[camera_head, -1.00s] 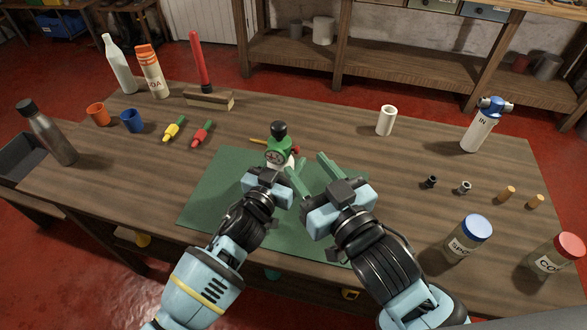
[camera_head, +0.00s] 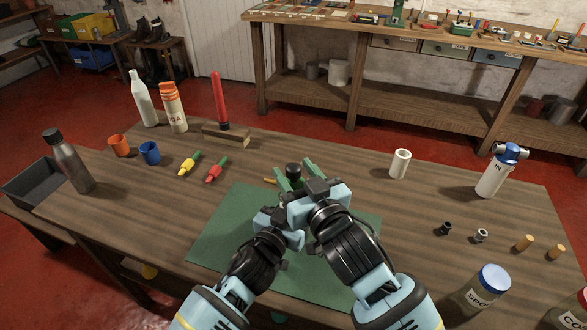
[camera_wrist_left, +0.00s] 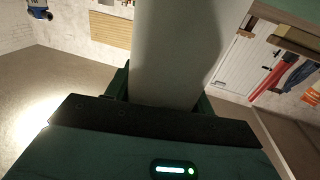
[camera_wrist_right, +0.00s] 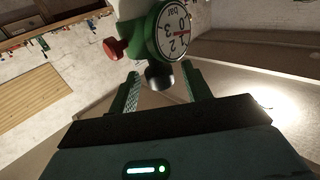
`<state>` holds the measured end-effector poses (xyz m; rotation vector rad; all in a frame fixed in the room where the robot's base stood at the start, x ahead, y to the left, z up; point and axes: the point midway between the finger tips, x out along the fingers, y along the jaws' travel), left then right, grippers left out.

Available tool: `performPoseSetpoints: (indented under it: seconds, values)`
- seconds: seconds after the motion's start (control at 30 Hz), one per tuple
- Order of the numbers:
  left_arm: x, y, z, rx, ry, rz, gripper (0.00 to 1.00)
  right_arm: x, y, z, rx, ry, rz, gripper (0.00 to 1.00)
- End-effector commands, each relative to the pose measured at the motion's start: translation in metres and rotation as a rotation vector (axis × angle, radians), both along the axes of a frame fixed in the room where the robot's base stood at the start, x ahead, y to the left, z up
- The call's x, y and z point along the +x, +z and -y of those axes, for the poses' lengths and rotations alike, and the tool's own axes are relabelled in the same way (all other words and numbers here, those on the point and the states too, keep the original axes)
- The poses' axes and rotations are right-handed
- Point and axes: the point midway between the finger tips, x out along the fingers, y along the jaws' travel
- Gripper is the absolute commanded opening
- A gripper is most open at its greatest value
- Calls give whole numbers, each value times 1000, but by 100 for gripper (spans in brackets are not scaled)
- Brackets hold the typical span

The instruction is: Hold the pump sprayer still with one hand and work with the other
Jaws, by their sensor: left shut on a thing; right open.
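The pump sprayer stands on the green mat (camera_head: 222,240), mostly hidden behind my grippers in the head view, where its black knob (camera_head: 293,170) shows. The right wrist view shows its green head with a round bar gauge (camera_wrist_right: 174,32), a red part (camera_wrist_right: 114,49) and the black knob (camera_wrist_right: 159,76). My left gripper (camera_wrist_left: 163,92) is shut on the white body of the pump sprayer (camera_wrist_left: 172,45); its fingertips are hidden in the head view. My right gripper (camera_head: 295,172) is open, its fingers either side of the black knob. I cannot tell whether they touch it.
A wooden block (camera_head: 226,135) is behind.

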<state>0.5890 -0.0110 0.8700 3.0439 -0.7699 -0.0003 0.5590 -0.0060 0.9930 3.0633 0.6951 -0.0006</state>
Motion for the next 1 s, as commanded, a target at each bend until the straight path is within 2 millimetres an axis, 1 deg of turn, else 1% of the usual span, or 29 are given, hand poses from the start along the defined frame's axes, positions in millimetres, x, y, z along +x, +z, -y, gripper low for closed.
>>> performPoseSetpoints:
  seconds: [0.1,0.2,0.47,0.57,0.83,0.87,1.0]
  values:
    - [0,0,0,1,1,0,19,8,0,-4,0,1,1,49]
    - [0,0,0,1,1,0,19,11,1,-6,2,1,1,49]
    - [0,0,0,1,1,0,19,11,0,-6,1,1,0,49]
    - [0,0,0,1,1,0,19,11,0,-6,1,1,0,38]
    - [0,0,0,1,1,0,19,11,0,-6,0,1,1,3]
    - [0,0,0,1,1,0,19,11,0,-6,0,1,1,0]
    - [0,0,0,1,1,0,19,11,1,-6,0,1,1,0]
